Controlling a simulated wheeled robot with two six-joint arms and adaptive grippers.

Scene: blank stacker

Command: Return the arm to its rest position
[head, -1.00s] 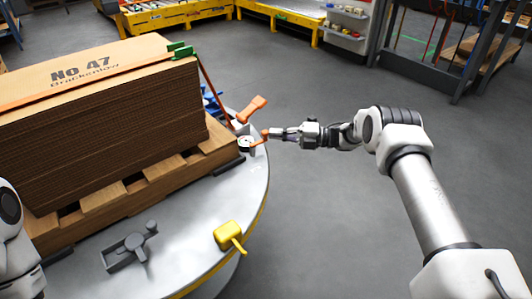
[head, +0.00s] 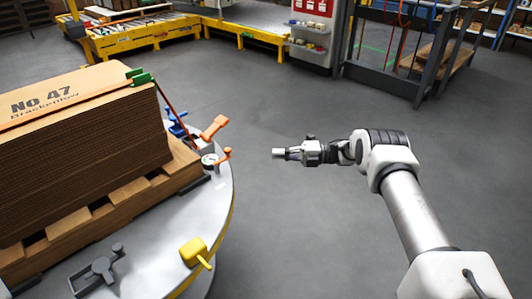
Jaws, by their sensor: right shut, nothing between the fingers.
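My right arm (head: 418,212) comes in from the lower right, and its gripper (head: 278,152) points left. The gripper is shut and empty, over the grey floor, clear of the round turntable's edge. A small orange lever (head: 223,157) by a round gauge (head: 209,160) on the turntable (head: 150,255) is left of the fingertips, with a gap between them. A larger orange handle (head: 214,127) stands just behind it. My left gripper is not in view.
A stack of brown cardboard (head: 85,150) marked No 47 sits on a wooden pallet (head: 60,225), strapped with orange bands. A yellow handle (head: 195,252) and a grey clamp (head: 100,270) are on the turntable's front. Open floor (head: 300,220) surrounds my right arm.

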